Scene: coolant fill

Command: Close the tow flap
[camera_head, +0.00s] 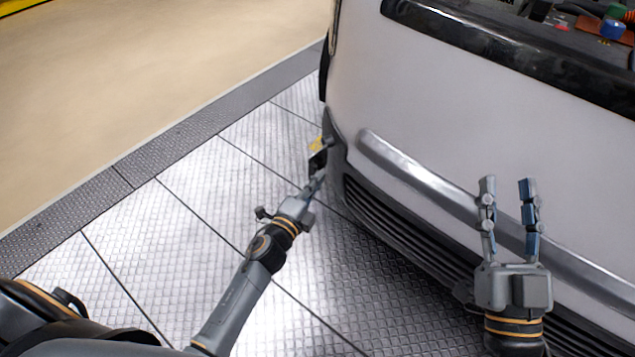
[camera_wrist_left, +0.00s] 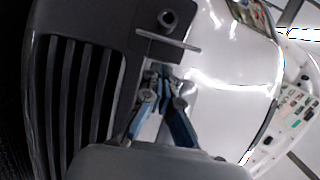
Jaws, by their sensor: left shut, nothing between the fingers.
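The tow flap (camera_head: 318,158) is a small dark piece with yellow beside it, standing out from the bumper corner of the white car. In the left wrist view the flap (camera_wrist_left: 168,40) appears as a thin grey plate seen nearly edge-on, just below a round dark socket (camera_wrist_left: 168,19). My left gripper (camera_head: 318,179) is shut and empty, its fingertips close to the flap. In the left wrist view the fingertips (camera_wrist_left: 163,72) lie just below the plate; I cannot tell if they touch it. My right gripper (camera_head: 508,186) is open and empty in front of the car.
The car's dark bumper grille (camera_head: 400,230) runs along its lower front, with a silver trim bar (camera_head: 420,180) above it. The engine bay (camera_head: 575,20) is open at the top right. The tread-plate floor (camera_head: 190,230) left of the car is clear.

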